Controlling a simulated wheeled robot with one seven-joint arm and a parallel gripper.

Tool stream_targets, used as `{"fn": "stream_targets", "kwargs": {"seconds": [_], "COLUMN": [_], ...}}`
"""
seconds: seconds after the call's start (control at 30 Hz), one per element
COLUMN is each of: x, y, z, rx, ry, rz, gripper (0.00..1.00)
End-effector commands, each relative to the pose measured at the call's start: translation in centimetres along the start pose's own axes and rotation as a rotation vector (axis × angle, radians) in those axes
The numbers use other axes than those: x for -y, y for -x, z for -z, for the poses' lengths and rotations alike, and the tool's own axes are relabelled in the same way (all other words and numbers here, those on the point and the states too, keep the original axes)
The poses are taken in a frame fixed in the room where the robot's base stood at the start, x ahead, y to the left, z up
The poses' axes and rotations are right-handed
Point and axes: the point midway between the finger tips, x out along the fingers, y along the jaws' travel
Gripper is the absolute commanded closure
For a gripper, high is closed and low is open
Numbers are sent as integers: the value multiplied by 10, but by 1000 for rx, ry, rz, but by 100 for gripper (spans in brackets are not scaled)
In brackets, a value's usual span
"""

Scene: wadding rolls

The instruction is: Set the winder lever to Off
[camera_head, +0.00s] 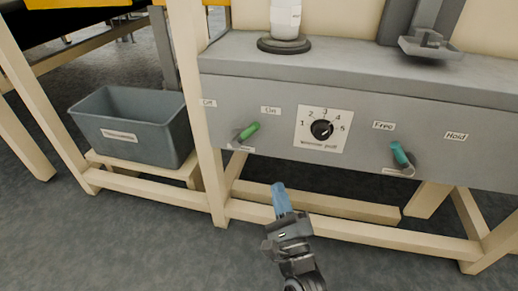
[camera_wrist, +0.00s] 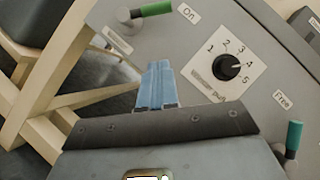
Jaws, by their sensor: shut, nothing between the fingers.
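A green-handled lever (camera_head: 248,132) sits on the grey front panel (camera_head: 275,160) between an Off label (camera_head: 209,103) and an On label (camera_head: 270,111). Its handle points up and right, toward On. In the wrist view the same lever (camera_wrist: 150,10) is at the top, beside the On label (camera_wrist: 188,13). The label below it is too small to read. My gripper (camera_head: 280,190) is below and right of the lever, in front of the panel, apart from it. Its blue fingers (camera_wrist: 157,85) are shut and empty.
A numbered black knob (camera_head: 322,129) is right of the lever. A teal lever (camera_head: 400,155) is farther right, between Free and Hold labels. A wooden leg (camera_head: 190,80) stands left of the panel, with a grey bin (camera_head: 130,120) beyond it. A wooden rail (camera_head: 350,232) runs below.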

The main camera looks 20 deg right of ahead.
Motion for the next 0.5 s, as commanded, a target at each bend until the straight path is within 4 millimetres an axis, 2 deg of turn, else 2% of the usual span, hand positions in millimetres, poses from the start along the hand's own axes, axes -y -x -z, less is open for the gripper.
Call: {"fn": "stream_targets", "kwargs": {"seconds": [0.33, 0.5], "x": [0, 0], "y": [-2, -20], "z": [0, 0], "rx": [0, 1], "ry": [1, 1], "rz": [-1, 2], "gripper": [100, 100]}}
